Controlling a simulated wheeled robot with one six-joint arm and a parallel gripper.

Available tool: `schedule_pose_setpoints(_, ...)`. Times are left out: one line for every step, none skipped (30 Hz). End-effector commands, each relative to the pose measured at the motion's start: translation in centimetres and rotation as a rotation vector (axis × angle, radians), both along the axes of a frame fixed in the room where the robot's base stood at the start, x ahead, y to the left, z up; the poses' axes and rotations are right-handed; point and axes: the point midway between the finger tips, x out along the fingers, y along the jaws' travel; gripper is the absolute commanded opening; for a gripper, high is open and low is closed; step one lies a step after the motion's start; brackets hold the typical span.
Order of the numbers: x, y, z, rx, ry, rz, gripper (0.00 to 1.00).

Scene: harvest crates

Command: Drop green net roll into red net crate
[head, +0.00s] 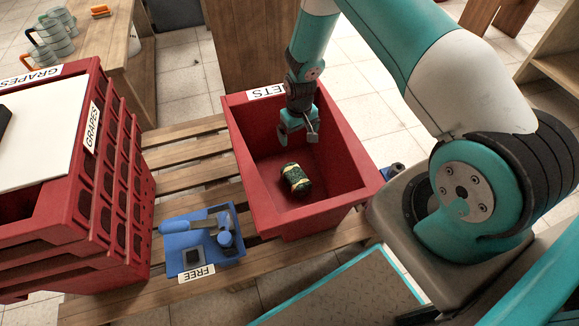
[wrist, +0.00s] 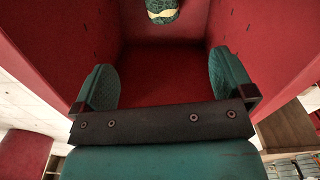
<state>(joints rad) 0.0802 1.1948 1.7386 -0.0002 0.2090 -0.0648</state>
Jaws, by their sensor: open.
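The green net roll (head: 295,179), dark green with pale yellow bands, lies on the floor of the red net crate (head: 240,142). The crate carries a white label ending in "ETS", partly hidden by my arm. My gripper (head: 299,135) hangs over the crate's far part, with its fingers near or below rim height. In the wrist view my gripper (wrist: 163,85) is open and empty, pointing into the red crate (wrist: 273,40). The net roll (wrist: 162,10) shows at the top edge of that view, beyond the fingertips and apart from them.
Stacked red crates labelled GRAPES (head: 125,190) stand at the left, with a white sheet on top. A blue tray labelled FREE (head: 185,262) holds blue tools beside the net crate. All rest on a wooden pallet (head: 185,150). A wooden table (head: 105,60) with several metal cups is behind.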

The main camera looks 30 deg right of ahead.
Motion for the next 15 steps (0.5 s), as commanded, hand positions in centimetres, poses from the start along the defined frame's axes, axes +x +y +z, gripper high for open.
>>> schedule_pose_setpoints(0.1,0.0,0.5,0.0,-0.002,0.0,1.0)
schedule_pose_setpoints(0.1,0.0,0.8,0.0,-0.002,0.0,1.0)
schedule_pose_setpoints(0.1,0.0,1.4,0.0,-0.003,0.0,1.0)
schedule_pose_setpoints(0.1,0.0,1.9,0.0,-0.003,0.0,1.0)
schedule_pose_setpoints(0.1,0.0,2.4,0.0,-0.004,0.0,1.0)
schedule_pose_setpoints(0.1,0.0,3.4,0.0,-0.004,0.0,1.0)
schedule_pose_setpoints(0.1,0.0,4.1,0.0,-0.004,0.0,1.0)
schedule_pose_setpoints(0.2,0.0,4.9,0.0,-0.005,0.0,1.0)
schedule_pose_setpoints(0.2,0.0,5.9,0.0,-0.006,0.0,1.0)
schedule_pose_setpoints(0.1,0.0,6.7,0.0,-0.005,0.0,1.0)
schedule_pose_setpoints(0.2,0.0,7.5,0.0,-0.005,0.0,1.0)
schedule_pose_setpoints(0.2,0.0,8.6,0.0,-0.006,0.0,1.0)
schedule_pose_setpoints(0.1,0.0,9.4,0.0,-0.006,0.0,1.0)
schedule_pose_setpoints(0.1,0.0,10.1,0.0,-0.005,0.0,1.0)
schedule_pose_setpoints(0.2,0.0,11.1,0.0,-0.006,0.0,1.0)
